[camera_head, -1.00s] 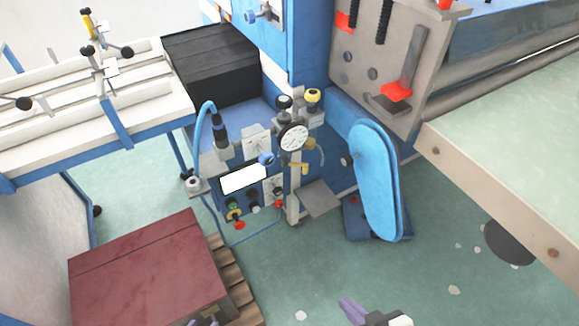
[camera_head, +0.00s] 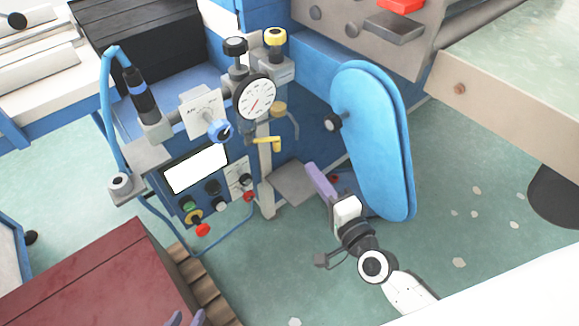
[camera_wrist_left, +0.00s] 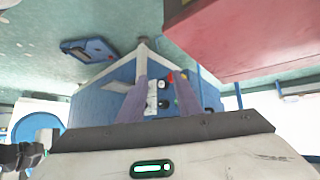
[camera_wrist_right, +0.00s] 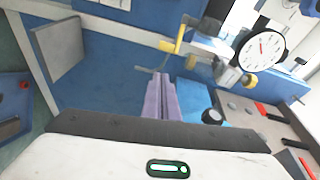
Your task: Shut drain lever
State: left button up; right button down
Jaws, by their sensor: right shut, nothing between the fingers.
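The yellow lever (camera_head: 268,143), which I take to be the drain lever, sits below the round dial gauge (camera_head: 256,97) on the blue machine. In the right wrist view the yellow lever (camera_wrist_right: 181,36) is bent, with the gauge (camera_wrist_right: 261,48) to its right. My right gripper (camera_head: 312,170) has its purple fingers pressed together and empty, below and right of the lever and apart from it. In the right wrist view its fingertips (camera_wrist_right: 160,76) point towards the blue panel below the lever. My left gripper (camera_head: 187,318) shows only its fingertips at the bottom edge; the left wrist view shows its fingers (camera_wrist_left: 162,85) apart and empty.
A blue padded oval board (camera_head: 372,140) stands just right of my right gripper. A control box with a white screen (camera_head: 196,168) is left of the lever. A dark red box (camera_head: 85,275) on a pallet is near my left gripper. Green floor is open at lower middle.

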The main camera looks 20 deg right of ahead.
jog(key=w+m+b, duration=0.2)
jog(key=w, duration=1)
jog(key=s+a, duration=0.1)
jog(key=s+a+p, duration=0.1)
jog(key=a, duration=0.1)
jog(key=shift+s+f+t+h, duration=0.1)
jog(key=shift+f+t+h, duration=0.1)
jog(key=shift+t+h, duration=0.15)
jog(key=shift+h, duration=0.25)
